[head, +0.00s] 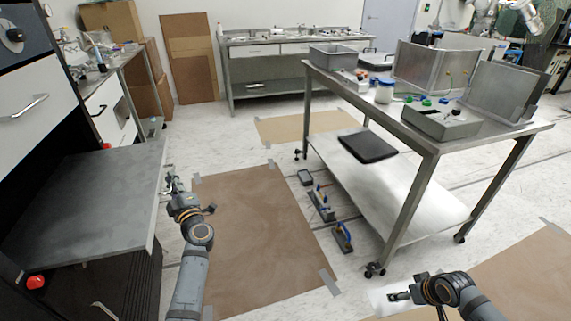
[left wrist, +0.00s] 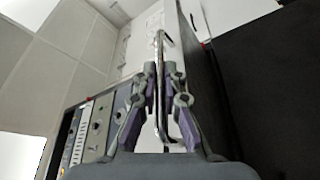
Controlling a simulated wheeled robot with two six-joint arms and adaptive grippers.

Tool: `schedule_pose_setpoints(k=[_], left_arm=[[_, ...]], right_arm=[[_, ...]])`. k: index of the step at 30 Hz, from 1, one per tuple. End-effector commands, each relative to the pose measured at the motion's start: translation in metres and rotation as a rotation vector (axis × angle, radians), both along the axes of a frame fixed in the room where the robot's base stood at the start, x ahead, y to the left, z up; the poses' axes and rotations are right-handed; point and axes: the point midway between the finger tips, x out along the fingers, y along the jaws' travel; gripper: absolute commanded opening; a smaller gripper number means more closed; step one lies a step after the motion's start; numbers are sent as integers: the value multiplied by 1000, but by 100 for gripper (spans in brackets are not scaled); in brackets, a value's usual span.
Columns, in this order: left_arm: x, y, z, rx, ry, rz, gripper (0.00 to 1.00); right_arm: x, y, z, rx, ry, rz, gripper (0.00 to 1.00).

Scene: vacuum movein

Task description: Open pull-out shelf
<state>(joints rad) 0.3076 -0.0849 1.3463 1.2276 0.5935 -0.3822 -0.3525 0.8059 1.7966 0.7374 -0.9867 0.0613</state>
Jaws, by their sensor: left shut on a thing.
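The pull-out shelf (head: 85,205) is a flat grey panel at the left in the head view. It sticks out from the black cabinet over the floor. My left gripper (head: 169,184) is at its front edge, shut on the shelf handle. In the left wrist view the handle (left wrist: 159,45) is a shiny metal bar running between the fingers of the left gripper (left wrist: 161,75). The gripper hides part of the handle in the head view. My right gripper (head: 399,297) is at the lower right, over the floor, away from the shelf; its fingers are too small to read.
A white drawer front (head: 35,110) is above the shelf. A red knob (head: 36,282) is below it. A wheeled metal table (head: 425,140) stands at the right, with several tools on the floor beside it. A brown floor sheet (head: 260,235) lies clear between shelf and table.

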Motion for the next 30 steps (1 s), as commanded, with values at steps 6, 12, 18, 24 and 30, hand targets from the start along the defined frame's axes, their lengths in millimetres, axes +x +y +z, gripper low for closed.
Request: schedule_pose_setpoints(k=[6,12,18,24,30], left_arm=[[0,0,-2,-2,3,0,0],[0,0,-2,-2,3,1,29],[0,0,-1,-2,1,0,32],[0,0,9,-3,-2,2,32],[0,0,54,-2,-9,-1,32]], right_arm=[[0,0,0,0,-1,0,44],[0,0,0,0,-1,0,44],[0,0,0,0,-1,0,44],[0,0,0,0,-1,0,44],[0,0,1,0,-1,0,44]])
